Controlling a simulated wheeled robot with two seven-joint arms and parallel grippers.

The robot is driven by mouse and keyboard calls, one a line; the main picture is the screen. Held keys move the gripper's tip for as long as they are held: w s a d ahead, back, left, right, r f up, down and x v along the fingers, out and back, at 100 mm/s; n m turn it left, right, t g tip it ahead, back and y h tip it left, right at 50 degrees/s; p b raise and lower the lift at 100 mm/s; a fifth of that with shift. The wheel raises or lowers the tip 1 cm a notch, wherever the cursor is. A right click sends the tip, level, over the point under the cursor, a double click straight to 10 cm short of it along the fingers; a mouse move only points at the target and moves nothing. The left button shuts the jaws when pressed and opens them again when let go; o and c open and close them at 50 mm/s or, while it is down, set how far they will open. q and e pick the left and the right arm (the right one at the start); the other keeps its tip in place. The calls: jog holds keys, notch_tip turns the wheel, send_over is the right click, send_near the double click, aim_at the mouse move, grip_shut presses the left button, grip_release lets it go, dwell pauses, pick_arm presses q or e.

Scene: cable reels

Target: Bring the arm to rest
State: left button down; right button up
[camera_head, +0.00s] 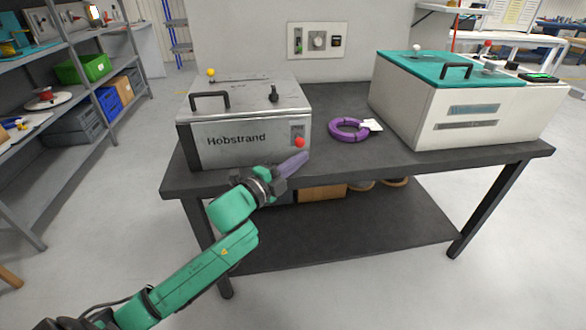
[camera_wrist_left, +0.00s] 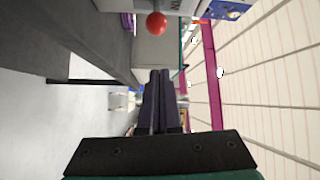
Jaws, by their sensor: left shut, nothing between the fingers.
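My left arm, green with dark joints, comes in from the lower left in the head view. Its left gripper (camera_head: 294,163) is in front of the grey Hobstrand machine (camera_head: 240,135), near the machine's lower right corner and the red knob (camera_head: 299,142). In the left wrist view the two dark fingers of the left gripper (camera_wrist_left: 160,75) lie side by side, shut and empty. The red knob (camera_wrist_left: 156,23) shows above the fingertips there. I cannot tell whether the gripper touches the machine. My right gripper is in neither view.
The dark table (camera_head: 340,166) carries the Hobstrand machine, a purple cable coil (camera_head: 349,130) with a white tag, and a white machine with a teal lid (camera_head: 440,105). A lower shelf (camera_head: 350,235) holds boxes. Grey shelving (camera_head: 90,130) stands at left. Floor in front is clear.

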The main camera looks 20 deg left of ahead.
pick_arm(q)
jog(key=s+a+f+n+g+y, duration=0.2)
jog(key=s+f+n+g+y, duration=0.1)
jog(key=s+f+n, duration=0.4)
jog(key=s+a+f+n+g+y, duration=0.1)
jog(key=s+f+n+g+y, duration=0.2)
jog(key=f+n, duration=0.35)
jog(key=s+d+f+n+g, duration=0.1)
jog(key=s+f+n+g, duration=0.1)
jog(key=s+f+g, duration=0.45)
jog(key=s+f+n+g, duration=0.2)
jog(key=s+f+n, duration=0.15)
jog(key=s, duration=0.65)
notch_tip(320, 180, down, 17)
jog(key=s+m+p, duration=0.1)
jog(key=s+p, duration=0.1)
jog(key=p, duration=0.4)
jog(key=s+a+f+g+p, duration=0.1)
jog(key=s+f+p, duration=0.1)
jog(key=s+f, duration=0.3)
jog(key=s+a+f+g+p, duration=0.1)
jog(key=s+f, duration=0.4)
jog(key=s, duration=0.6)
jog(key=shift+s+a+p, duration=0.25)
jog(key=shift+a+p, duration=0.15)
jog(key=shift+p, duration=0.2)
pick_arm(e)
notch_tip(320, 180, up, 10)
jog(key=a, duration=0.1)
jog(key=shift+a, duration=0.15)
